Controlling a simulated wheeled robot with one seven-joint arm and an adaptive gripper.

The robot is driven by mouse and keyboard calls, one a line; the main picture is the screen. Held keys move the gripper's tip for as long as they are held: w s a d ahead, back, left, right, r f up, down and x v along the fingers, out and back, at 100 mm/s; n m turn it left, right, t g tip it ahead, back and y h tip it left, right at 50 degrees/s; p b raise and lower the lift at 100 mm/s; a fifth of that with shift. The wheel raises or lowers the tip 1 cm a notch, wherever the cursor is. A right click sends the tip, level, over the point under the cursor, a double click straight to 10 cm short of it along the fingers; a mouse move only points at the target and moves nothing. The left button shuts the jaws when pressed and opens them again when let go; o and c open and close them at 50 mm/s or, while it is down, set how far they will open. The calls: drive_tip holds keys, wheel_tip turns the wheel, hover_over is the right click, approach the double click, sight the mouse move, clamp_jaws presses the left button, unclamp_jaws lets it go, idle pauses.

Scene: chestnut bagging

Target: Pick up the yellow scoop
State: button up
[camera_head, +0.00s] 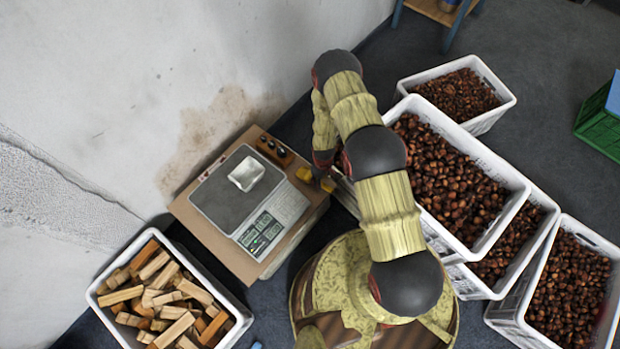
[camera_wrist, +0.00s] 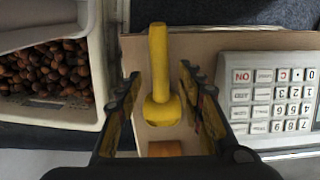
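The yellow scoop (camera_wrist: 158,62) lies on the brown board (camera_wrist: 205,47) beside the scale, its handle pointing to the top of the wrist view. My gripper (camera_wrist: 161,82) is open, with one dark finger on each side of the scoop and a visible gap on both sides. The scoop's rounded lower end lies between the fingers. In the head view, a small yellow patch (camera_head: 304,174) shows at the board's right edge; my arm partly hides this area.
The scale (camera_head: 237,190) with a white bag (camera_head: 246,174) on its pan stands left of my gripper. White crates of chestnuts, including a large one (camera_head: 512,178), stand to the right. A crate of wood blocks (camera_head: 240,308) is at lower left. A wall rises behind.

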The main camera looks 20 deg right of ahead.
wheel_tip(320, 180, down, 4)
drive_tip(key=shift+f+b, duration=0.25)
drive_tip(key=shift+b, duration=0.8)
drive_tip(key=shift+c, duration=0.5)
clamp_jaws()
